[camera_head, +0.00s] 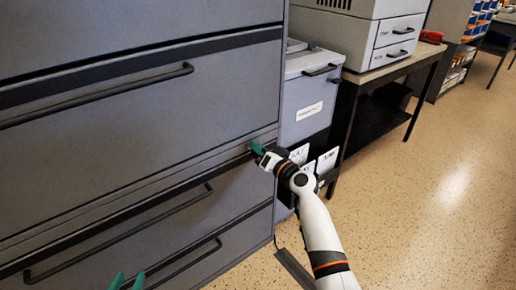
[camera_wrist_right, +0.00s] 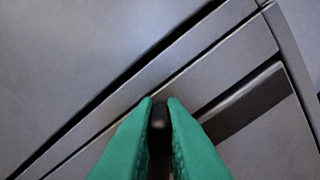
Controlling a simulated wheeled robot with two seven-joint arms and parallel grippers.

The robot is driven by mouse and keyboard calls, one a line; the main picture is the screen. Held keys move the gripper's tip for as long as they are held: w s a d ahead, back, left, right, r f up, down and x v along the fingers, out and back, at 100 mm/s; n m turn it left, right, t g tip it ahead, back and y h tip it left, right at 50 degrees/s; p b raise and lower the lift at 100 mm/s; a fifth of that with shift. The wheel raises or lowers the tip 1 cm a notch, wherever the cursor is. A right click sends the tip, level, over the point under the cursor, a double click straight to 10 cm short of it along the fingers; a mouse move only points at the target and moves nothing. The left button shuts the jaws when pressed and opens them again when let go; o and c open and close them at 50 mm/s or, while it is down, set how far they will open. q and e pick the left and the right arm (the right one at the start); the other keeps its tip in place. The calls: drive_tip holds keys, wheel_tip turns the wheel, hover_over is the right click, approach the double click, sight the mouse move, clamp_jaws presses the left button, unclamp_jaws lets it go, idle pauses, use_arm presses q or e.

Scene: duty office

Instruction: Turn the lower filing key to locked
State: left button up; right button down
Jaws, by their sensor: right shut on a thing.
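The grey filing cabinet (camera_head: 110,110) fills the left of the head view. My right gripper (camera_head: 257,147) is at the cabinet's right edge, on the strip between two drawers. In the right wrist view its green fingers (camera_wrist_right: 160,105) are shut on a small dark key (camera_wrist_right: 158,118) in front of the cabinet face. The fingers hide most of the key, so I cannot tell its turn or any lock marks.
Black drawer handles (camera_head: 120,235) stick out below my right gripper. A grey bin (camera_head: 308,95) with a white label stands right of the cabinet. A printer (camera_head: 385,30) sits on a dark-legged table (camera_head: 395,68). The speckled floor (camera_head: 430,200) at right is clear.

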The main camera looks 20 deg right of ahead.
drive_tip(key=shift+m, duration=0.9)
drive_tip(key=m, duration=0.2)
drive_tip(key=m+p, duration=0.1)
drive_tip(key=shift+d+f+m, duration=0.15)
drive_tip(key=shift+f+m, duration=0.05)
drive_tip(key=shift+m, duration=0.2)
drive_tip(key=shift+f+m, duration=0.1)
drive_tip(key=shift+m, duration=1.1)
use_arm(q)
drive_tip(key=s+a+f+g+y+p, duration=0.1)
drive_tip(key=s+a+f+g, duration=0.1)
drive_tip(key=s+f+g, duration=0.3)
drive_tip(key=shift+s+a+f+y, duration=0.3)
drive_tip(key=shift+s+a+f, duration=0.05)
drive_tip(key=shift+s+f, duration=0.2)
use_arm(e)
drive_tip(key=shift+f+m, duration=0.15)
drive_tip(key=shift+m, duration=1.05)
use_arm(q)
drive_tip(key=shift+g, duration=0.3)
use_arm(e)
drive_tip(key=c, duration=1.5)
unclamp_jaws()
